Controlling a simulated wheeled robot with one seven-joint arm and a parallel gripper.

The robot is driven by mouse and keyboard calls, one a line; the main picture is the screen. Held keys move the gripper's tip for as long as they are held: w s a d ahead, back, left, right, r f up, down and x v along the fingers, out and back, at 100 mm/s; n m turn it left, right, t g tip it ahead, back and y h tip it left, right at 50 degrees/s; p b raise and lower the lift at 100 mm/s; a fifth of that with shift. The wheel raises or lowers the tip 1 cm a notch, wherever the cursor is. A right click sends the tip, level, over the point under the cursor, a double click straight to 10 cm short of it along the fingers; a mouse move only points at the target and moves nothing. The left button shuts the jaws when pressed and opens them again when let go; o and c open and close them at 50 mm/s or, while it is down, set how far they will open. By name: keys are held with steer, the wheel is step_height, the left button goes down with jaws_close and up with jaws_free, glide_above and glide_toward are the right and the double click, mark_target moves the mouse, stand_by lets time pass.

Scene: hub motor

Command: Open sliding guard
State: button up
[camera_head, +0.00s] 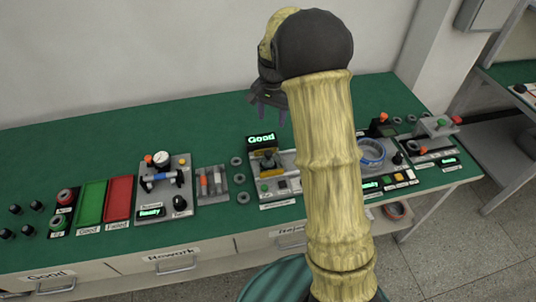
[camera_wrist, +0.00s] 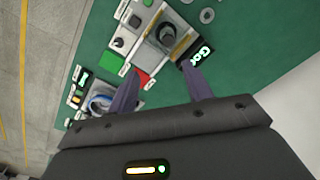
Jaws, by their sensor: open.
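My gripper (camera_head: 268,113) hangs above the green bench, its purple fingers pointing down. In the wrist view its two fingers (camera_wrist: 163,84) are spread with nothing between them. Below is a grey station with a lit "Good" display (camera_head: 261,140), which also shows in the wrist view (camera_wrist: 202,54). A yellow strip (camera_wrist: 182,47) lies beside a dark round part (camera_wrist: 167,36) on this station; in the head view the yellow part (camera_head: 268,165) is small. I cannot tell for sure which piece is the sliding guard, or whether it is open. The gripper is apart from the station.
My arm hides part of the bench right of the station. A blue ring (camera_head: 371,151) sits on a fixture to the right. A gauge station (camera_head: 165,187), a green tray (camera_head: 91,206) and a red tray (camera_head: 119,198) stand left. The green bench (camera_head: 210,135) behind is clear.

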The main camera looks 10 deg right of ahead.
mark_target(268, 152)
steer(key=w, duration=0.1)
steer(key=w+f, duration=0.1)
steer(key=w+m, duration=0.1)
steer(key=shift+w+a+f, duration=0.1)
steer(key=shift+w+f, duration=0.05)
steer(key=shift+f, duration=0.2)
step_height(268, 152, down, 18)
steer(key=p, duration=0.3)
steer(key=shift+r, duration=0.25)
steer(key=shift+c, duration=0.2)
jaws_close()
